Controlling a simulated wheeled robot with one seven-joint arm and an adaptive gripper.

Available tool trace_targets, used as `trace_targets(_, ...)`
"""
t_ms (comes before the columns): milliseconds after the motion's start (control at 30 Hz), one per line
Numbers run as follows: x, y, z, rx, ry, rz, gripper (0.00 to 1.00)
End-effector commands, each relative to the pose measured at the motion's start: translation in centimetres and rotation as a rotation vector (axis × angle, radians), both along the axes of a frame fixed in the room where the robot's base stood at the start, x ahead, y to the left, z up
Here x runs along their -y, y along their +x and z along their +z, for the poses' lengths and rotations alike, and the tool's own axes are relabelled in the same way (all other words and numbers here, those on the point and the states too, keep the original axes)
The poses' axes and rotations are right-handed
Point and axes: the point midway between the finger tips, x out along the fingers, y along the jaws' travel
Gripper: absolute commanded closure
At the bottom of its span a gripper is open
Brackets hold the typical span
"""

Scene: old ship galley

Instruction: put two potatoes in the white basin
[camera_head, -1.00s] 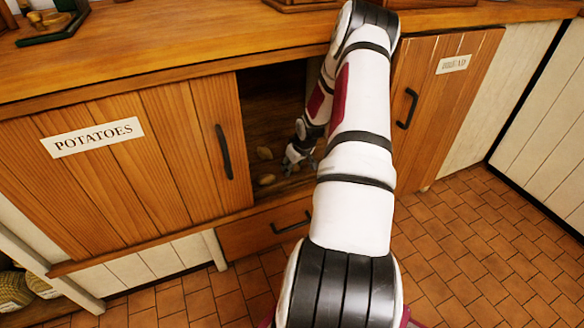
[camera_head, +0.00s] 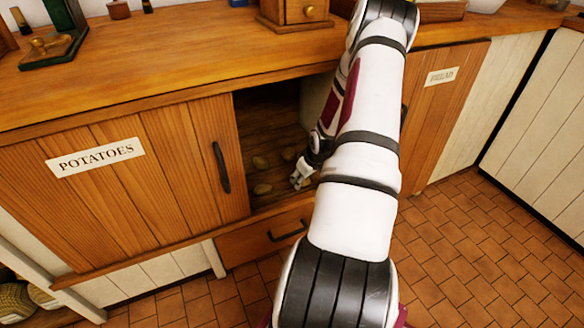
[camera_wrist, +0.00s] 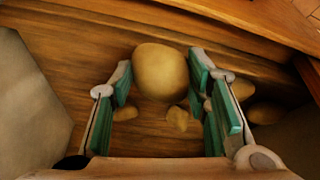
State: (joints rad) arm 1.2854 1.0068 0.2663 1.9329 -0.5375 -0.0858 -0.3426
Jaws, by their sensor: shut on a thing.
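My gripper (camera_head: 300,181) is inside the open cupboard, at the right part of the opening. In the wrist view its green-padded fingers (camera_wrist: 163,82) are shut on a round tan potato (camera_wrist: 162,72). Other potatoes lie on the wooden cupboard floor: a small one (camera_wrist: 178,119) below the held one, and others at the right (camera_wrist: 265,112), partly behind a finger. In the head view one potato (camera_head: 262,189) lies near the front edge and another (camera_head: 260,163) farther in. A white vessel (camera_head: 487,4), perhaps the basin, stands on the counter, cut off by the top edge.
The door marked POTATOES (camera_head: 120,190) covers the left of the cupboard; the door marked BREAD (camera_head: 445,110) is at the right. The wooden counter (camera_head: 190,65) overhangs the opening. A drawer (camera_head: 262,238) is below. A small wooden box (camera_head: 295,14) stands on the counter.

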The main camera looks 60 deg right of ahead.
Motion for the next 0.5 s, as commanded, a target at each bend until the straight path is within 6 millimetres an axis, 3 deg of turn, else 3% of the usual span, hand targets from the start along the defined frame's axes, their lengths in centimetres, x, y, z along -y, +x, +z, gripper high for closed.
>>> trace_targets(33, -0.3, -1.5, 0.4, -0.001, 0.002, -0.004, 0.88)
trace_targets(233, -1.3, -5.5, 0.7, -0.001, 0.002, -0.003, 0.88)
trace_targets(500, -1.9, -8.0, 0.8, 0.001, -0.001, -0.001, 0.88)
